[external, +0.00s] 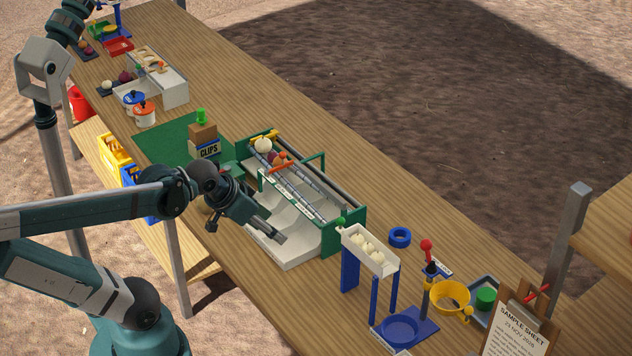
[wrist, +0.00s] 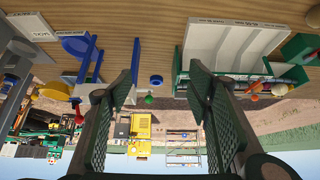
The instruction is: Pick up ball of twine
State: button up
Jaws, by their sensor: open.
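My gripper (external: 247,231) is open and empty, above the front of the white sloped tray of the green-framed sorter (external: 343,236). In the wrist view its two fingers (wrist: 163,95) stand wide apart with nothing between them. I cannot pick out a ball of twine with certainty in either view. A tan rounded thing shows partly behind my wrist in the external view, too hidden to name. A cream round onion (external: 263,145) lies at the upper end of the sorter's rails.
A brown box marked CLIPS (external: 204,143) stands on a green mat (external: 165,142) behind my gripper. A white trough (external: 371,252) on blue legs, a blue ring (external: 400,237) and a yellow cup (external: 449,297) stand to the right. The table's far edge side is largely clear.

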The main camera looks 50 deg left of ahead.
dwell(0.8)
jog(key=w+a+f+n+g+p, duration=0.1)
jog(key=w+a+n, duration=0.2)
jog(key=a, duration=0.5)
jog(key=w+a+f+n+g+y+p, duration=0.1)
jog(key=w+a+f+n+g, duration=0.15)
jog(key=a, duration=0.45)
jog(key=w+a+f+n+g+p, duration=0.1)
jog(key=w+a+n, duration=0.3)
jog(key=a, duration=0.4)
jog(key=s+a+f+n+g, duration=0.1)
jog(key=a+f+n, duration=0.1)
jog(key=a+f, duration=0.2)
jog(key=s+a+f+n+p, duration=0.1)
jog(key=s+a+f+n, duration=0.1)
jog(key=a, duration=0.9)
jog(key=s+a+f+n+g+h+p, duration=0.1)
jog(key=s+a+f+n, duration=0.1)
jog(key=a+f, duration=0.5)
jog(key=shift+a+n+g, duration=0.3)
jog(key=shift+n+g, duration=0.05)
jog(key=shift+n, duration=0.5)
jog(key=shift+s+a+f, duration=0.2)
jog(key=shift+a+f, duration=0.1)
jog(key=shift+f, duration=0.15)
